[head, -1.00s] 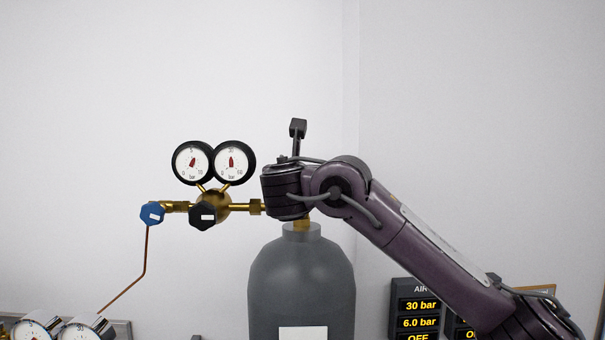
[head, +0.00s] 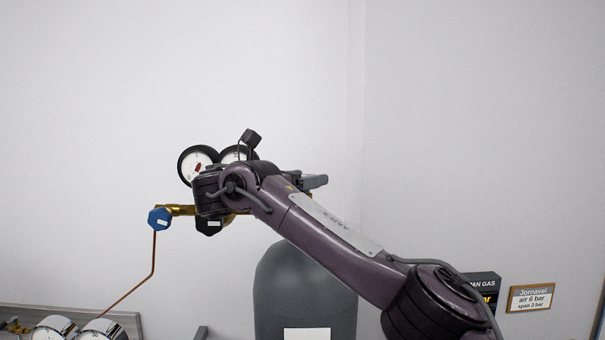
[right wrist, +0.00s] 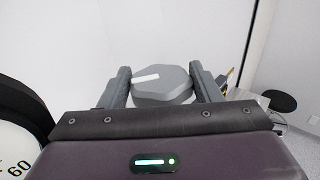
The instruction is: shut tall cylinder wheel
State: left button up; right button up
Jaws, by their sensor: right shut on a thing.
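A grey, many-sided wheel (right wrist: 168,88) with a white label on top sits between the two fingers of my right gripper (right wrist: 160,72) in the right wrist view. The fingers are shut on its sides. In the head view my right gripper (head: 312,182) shows only in part behind my wrist, above the tall grey cylinder (head: 303,285). The wheel and the cylinder's neck are hidden there by my arm. My left gripper is not in view.
Two round gauges (head: 196,165) stand left of my right wrist, partly covered by it. A blue knob (head: 159,219) sits on the brass fitting, with a copper pipe (head: 153,262) running down. A sign (head: 530,298) is at right.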

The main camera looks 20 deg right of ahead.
jog(key=shift+f, duration=0.1)
dwell(0.4)
jog(key=o, duration=1)
jog(key=shift+w+d, duration=0.1)
jog(key=shift+d, duration=0.05)
jog(key=b+v, duration=0.6)
jog(key=v, duration=0.1)
jog(key=shift+a, duration=0.4)
